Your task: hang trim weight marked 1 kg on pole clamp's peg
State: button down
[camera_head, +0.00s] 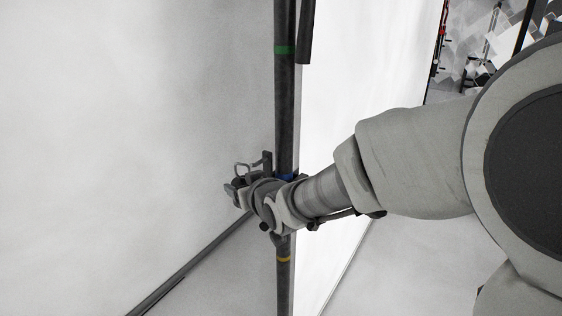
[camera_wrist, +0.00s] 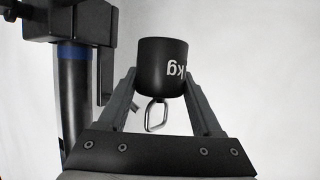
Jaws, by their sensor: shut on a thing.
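My gripper (camera_wrist: 160,78) is shut on a black cylindrical trim weight (camera_wrist: 163,62). Upside-down white "kg" lettering shows on the weight; the number is not readable. A metal loop (camera_wrist: 156,115) sticks out from its end, toward the palm in the wrist view. In the head view, my gripper (camera_head: 238,188) is just left of the dark pole, with the loop (camera_head: 243,168) standing above it. The black pole clamp (camera_wrist: 70,25) is at the upper left of the wrist view; its L-shaped peg (camera_wrist: 106,78) is left of the weight, apart from it.
The pole (camera_head: 284,105) runs upright with green, blue and yellow bands; my forearm passes close to its right side. A short dark bar (camera_head: 306,30) is at the top. White panels (camera_head: 350,75) stand behind. Open space lies left of the pole.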

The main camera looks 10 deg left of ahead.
jog(key=shift+w+d+f+p, duration=0.2)
jog(key=shift+w+d, duration=0.15)
jog(key=shift+w, duration=0.35)
jog(key=shift+w+d+f+p, duration=0.1)
jog(key=shift+w+d+p, duration=0.25)
jog(key=shift+w, duration=0.3)
jog(key=shift+w+d+f+p, duration=0.1)
jog(key=shift+w+d, duration=0.3)
jog(key=shift+w, duration=0.3)
jog(key=shift+w+d+f, duration=0.1)
jog(key=shift+d, duration=0.05)
jog(key=shift+s+a+b, duration=0.6)
jog(key=shift+s+b, duration=0.5)
jog(key=shift+b, duration=0.1)
jog(key=shift+s+a+b, duration=0.55)
jog(key=shift+s+b, duration=0.5)
jog(key=shift+b, duration=0.1)
jog(key=shift+s+a+b, duration=0.6)
jog(key=shift+s+b, duration=0.5)
jog(key=shift+b, duration=0.1)
jog(key=shift+s+a+b, duration=0.25)
jog(key=shift+s, duration=0.35)
jog(key=shift+s+a+b, duration=0.25)
jog(key=shift+s, duration=0.35)
jog(key=shift+s, duration=0.1)
